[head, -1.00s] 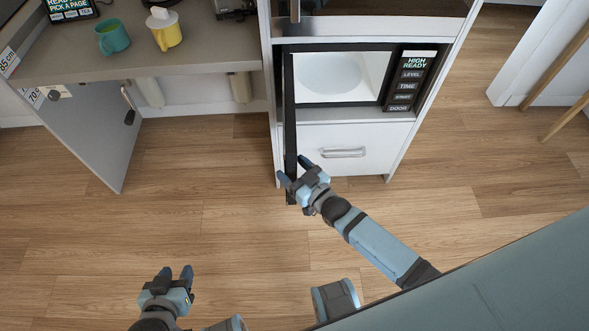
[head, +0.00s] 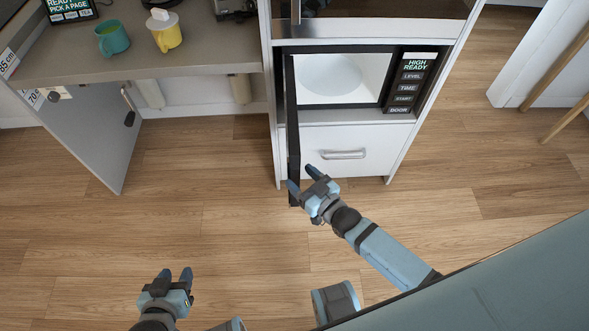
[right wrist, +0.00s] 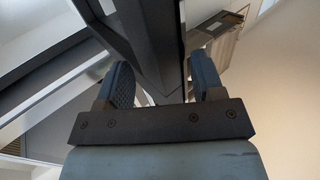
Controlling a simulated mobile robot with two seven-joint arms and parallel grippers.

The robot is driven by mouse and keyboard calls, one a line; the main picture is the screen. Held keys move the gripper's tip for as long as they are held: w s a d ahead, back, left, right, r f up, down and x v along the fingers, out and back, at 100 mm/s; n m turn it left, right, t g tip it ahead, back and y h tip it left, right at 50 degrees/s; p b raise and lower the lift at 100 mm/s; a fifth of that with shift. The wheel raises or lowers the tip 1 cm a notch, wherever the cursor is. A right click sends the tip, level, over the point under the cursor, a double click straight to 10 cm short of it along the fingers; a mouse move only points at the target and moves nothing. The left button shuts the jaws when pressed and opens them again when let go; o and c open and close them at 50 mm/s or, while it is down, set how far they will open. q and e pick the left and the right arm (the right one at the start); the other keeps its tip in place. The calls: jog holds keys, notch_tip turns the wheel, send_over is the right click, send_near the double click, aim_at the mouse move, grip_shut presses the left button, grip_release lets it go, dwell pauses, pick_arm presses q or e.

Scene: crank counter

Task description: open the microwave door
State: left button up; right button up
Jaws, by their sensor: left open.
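The microwave (head: 398,80) is built into the tall cabinet, and its lit inside with a round plate (head: 332,74) shows. Its dark door (head: 292,130) stands swung out, seen nearly edge-on at the left of the opening. My right gripper (head: 302,179) is open near the door's outer end, with one finger over the door and the other to its right. In the right wrist view the dark door (right wrist: 148,40) runs between the two spread fingers (right wrist: 163,85), with gaps beside it. My left gripper (head: 176,275) is open and empty over the floor, far from the door.
A white drawer (head: 343,170) with a handle is below the microwave. A counter (head: 190,55) at left holds a teal mug (head: 113,40) and a yellow cup (head: 166,38). A grey cabinet door (head: 85,140) hangs open below it. The floor in front is clear.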

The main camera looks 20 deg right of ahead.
jog(key=v, duration=1)
jog(key=shift+s, duration=0.15)
jog(key=shift+d, duration=0.1)
jog(key=shift+s, duration=0.1)
